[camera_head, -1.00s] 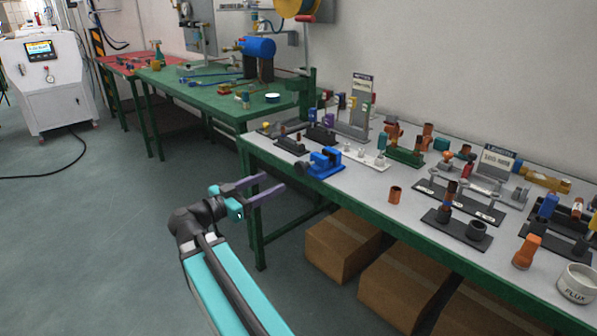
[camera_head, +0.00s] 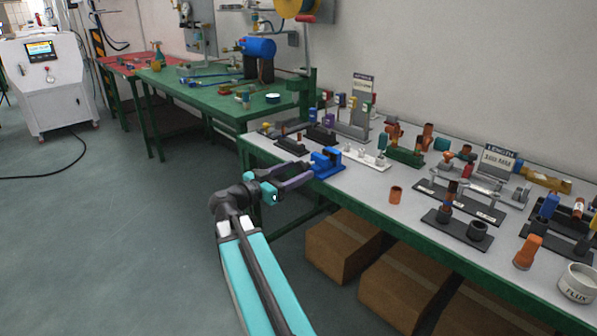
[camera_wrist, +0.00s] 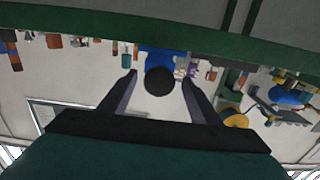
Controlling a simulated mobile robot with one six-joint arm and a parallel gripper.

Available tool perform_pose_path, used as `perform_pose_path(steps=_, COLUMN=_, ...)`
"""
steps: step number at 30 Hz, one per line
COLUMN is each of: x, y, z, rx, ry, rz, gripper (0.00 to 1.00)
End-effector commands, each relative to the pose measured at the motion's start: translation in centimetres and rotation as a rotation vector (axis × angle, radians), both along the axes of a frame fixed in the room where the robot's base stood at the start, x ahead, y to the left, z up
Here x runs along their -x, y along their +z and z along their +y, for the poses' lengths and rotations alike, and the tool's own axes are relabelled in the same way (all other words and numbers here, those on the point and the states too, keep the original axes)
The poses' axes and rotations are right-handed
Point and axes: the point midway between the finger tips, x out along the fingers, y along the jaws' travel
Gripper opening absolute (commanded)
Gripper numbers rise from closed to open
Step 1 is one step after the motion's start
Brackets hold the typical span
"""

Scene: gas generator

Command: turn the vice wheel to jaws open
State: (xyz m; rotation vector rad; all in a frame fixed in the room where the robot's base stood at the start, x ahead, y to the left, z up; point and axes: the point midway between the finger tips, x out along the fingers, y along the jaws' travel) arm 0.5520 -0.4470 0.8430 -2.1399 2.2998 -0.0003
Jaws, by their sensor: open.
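The blue vice (camera_head: 326,162) stands at the near left edge of the grey-topped bench. In the wrist view, which appears upside down, its blue body (camera_wrist: 163,60) shows behind the dark round vice wheel (camera_wrist: 159,82). My gripper (camera_head: 308,171) is open, its two purple-grey fingers reaching over the bench edge beside the vice. In the wrist view, the fingers of my gripper (camera_wrist: 160,77) lie one to each side of the wheel, with gaps to both. In the head view the wheel is hidden by the fingers. I cannot tell the jaw gap of the vice.
The bench (camera_head: 360,192) holds several fittings and stands behind the vice. A copper-coloured cup (camera_head: 396,194) sits to its right. Cardboard boxes (camera_head: 342,247) lie under the bench. A green table (camera_head: 215,98) adjoins at the back left.

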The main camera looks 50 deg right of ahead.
Motion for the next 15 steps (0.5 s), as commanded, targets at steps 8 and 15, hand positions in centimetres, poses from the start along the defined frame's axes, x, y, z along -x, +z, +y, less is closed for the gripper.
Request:
perform_pose_path(steps=8, x=0.2, y=0.0, z=-2.4, rx=0.0, ry=-0.002, rz=0.0, gripper=0.57)
perform_pose_path(steps=15, x=0.2, y=0.0, z=-2.7, rx=0.0, ry=-0.001, rz=0.0, gripper=0.57)
